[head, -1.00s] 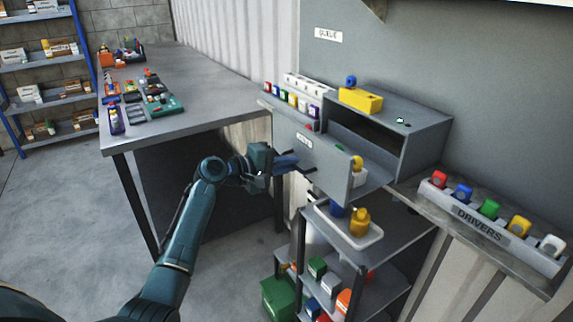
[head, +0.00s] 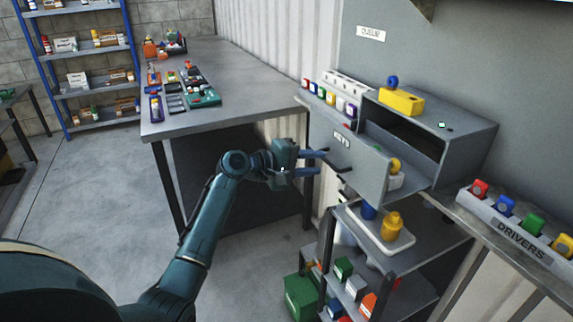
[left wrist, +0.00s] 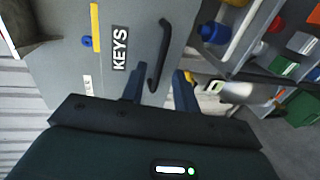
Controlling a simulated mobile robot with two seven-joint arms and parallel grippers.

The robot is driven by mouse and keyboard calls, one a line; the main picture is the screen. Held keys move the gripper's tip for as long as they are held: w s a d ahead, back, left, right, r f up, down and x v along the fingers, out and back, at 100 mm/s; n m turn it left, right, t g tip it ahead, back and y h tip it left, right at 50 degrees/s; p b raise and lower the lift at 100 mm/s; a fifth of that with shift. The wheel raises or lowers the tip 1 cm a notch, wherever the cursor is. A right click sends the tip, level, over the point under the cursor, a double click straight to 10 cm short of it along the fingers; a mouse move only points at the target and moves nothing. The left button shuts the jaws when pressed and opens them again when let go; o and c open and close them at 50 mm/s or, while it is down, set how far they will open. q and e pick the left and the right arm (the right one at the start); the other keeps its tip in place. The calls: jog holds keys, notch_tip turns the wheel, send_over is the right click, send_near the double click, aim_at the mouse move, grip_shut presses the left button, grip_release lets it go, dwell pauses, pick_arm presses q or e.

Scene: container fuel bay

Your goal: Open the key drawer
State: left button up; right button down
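The key drawer (head: 350,165), labelled KEYS, stands pulled out from its grey cabinet (head: 470,145). A yellow and white item (head: 395,172) shows inside it. The drawer's dark bar handle (head: 341,164) is on its front; the handle also shows in the left wrist view (left wrist: 161,55). My left gripper (head: 322,162) is open, fingers spread, just in front of the handle. In the left wrist view its fingertips (left wrist: 158,72) are apart, with the handle's near end between them and nothing gripped. My right gripper is not in view.
A white tray (head: 370,236) with a yellow container stands on a shelf unit below the drawer. A yellow block (head: 401,102) sits on the cabinet. A DRIVERS rack (head: 520,240) is at right, a workbench (head: 215,75) at left. Floor at left is clear.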

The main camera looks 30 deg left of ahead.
pick_arm(q)
jog(key=b+v, duration=0.1)
jog(key=v, duration=0.9)
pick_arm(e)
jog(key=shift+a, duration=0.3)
pick_arm(q)
jog(key=shift+a, duration=0.1)
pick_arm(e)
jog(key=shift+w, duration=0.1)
pick_arm(q)
jog(key=s+d+f+m+g+y+p, duration=0.1)
jog(key=s+d+f+m+y, duration=0.3)
jog(key=f, duration=0.6)
jog(key=s+d+f+m+g+y, duration=0.1)
jog(key=s+d+f, duration=0.3)
jog(key=f, duration=0.7)
jog(key=s+d+f+m, duration=0.2)
jog(key=s+d+m, duration=0.2)
jog(key=s, duration=0.4)
jog(key=s+d+f+m+y, duration=0.1)
jog(key=s+d+f+m, duration=0.2)
jog(key=s, duration=0.6)
jog(key=shift+d+m+p, duration=0.4)
jog(key=shift+d+m, duration=0.3)
jog(key=shift+d, duration=0.05)
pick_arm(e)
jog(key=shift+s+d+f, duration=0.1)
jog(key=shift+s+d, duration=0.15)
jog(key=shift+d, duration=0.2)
